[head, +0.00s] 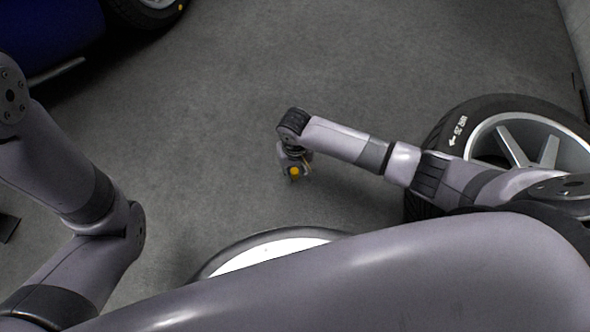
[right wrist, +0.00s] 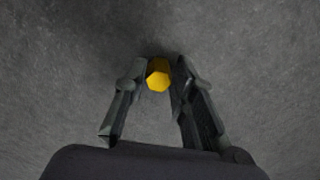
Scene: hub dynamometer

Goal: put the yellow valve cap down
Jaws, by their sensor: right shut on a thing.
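The yellow valve cap (right wrist: 158,76) is between the fingertips of my right gripper (right wrist: 160,82) in the right wrist view, with grey floor behind it. The gripper is shut on it. In the head view the cap (head: 295,171) shows as a small yellow spot at the tip of my right gripper (head: 294,174), over bare floor near the middle. I cannot tell whether the cap touches the floor. My left arm comes in at the left of the head view, but its gripper is out of view.
A wheel with a black tyre (head: 478,112) and silver spokes lies at the right, beside my right arm. A dark blue car (head: 50,35) with its tyre (head: 150,18) stands at the top left. The grey floor (head: 220,100) between them is clear.

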